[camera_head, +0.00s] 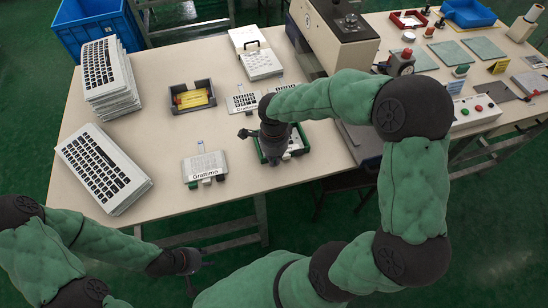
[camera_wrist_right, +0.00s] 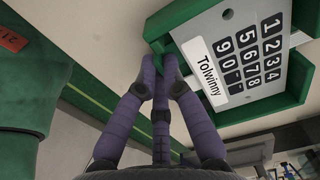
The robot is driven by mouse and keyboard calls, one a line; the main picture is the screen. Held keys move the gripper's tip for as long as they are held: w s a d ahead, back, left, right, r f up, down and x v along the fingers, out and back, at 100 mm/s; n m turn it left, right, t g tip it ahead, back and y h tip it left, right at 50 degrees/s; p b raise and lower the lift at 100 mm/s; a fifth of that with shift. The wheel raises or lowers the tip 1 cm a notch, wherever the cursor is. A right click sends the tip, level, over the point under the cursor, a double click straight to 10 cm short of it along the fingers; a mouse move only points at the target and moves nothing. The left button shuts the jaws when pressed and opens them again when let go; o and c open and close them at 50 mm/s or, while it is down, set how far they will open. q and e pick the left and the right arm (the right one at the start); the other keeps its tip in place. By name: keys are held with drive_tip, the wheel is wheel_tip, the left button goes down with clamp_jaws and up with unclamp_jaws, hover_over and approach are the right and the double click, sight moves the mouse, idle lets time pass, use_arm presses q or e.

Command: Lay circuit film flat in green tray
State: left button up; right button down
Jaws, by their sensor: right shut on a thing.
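The green tray (camera_head: 262,152) lies on the table near its front edge, partly hidden under my right gripper (camera_head: 272,155). In the right wrist view, the tray (camera_wrist_right: 297,80) holds a light keypad film (camera_wrist_right: 232,62) with dark number keys and a white label reading "Tolwinny". The fingers of my right gripper (camera_wrist_right: 163,62) are together at the tray's near corner, with a bit of green between the tips. They seem shut on the tray's edge; the exact contact is partly hidden. My left gripper (camera_head: 195,268) is empty with its fingers apart, off the table's front edge.
Keyboard stacks (camera_head: 107,78) lie at the left. A dark box (camera_head: 185,97) holds yellow cards. A machine (camera_head: 335,35) stands behind. Table between the trays is clear.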

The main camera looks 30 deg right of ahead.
drive_tip(key=c, duration=1.3)
unclamp_jaws()
wheel_tip(320, 180, up, 12)
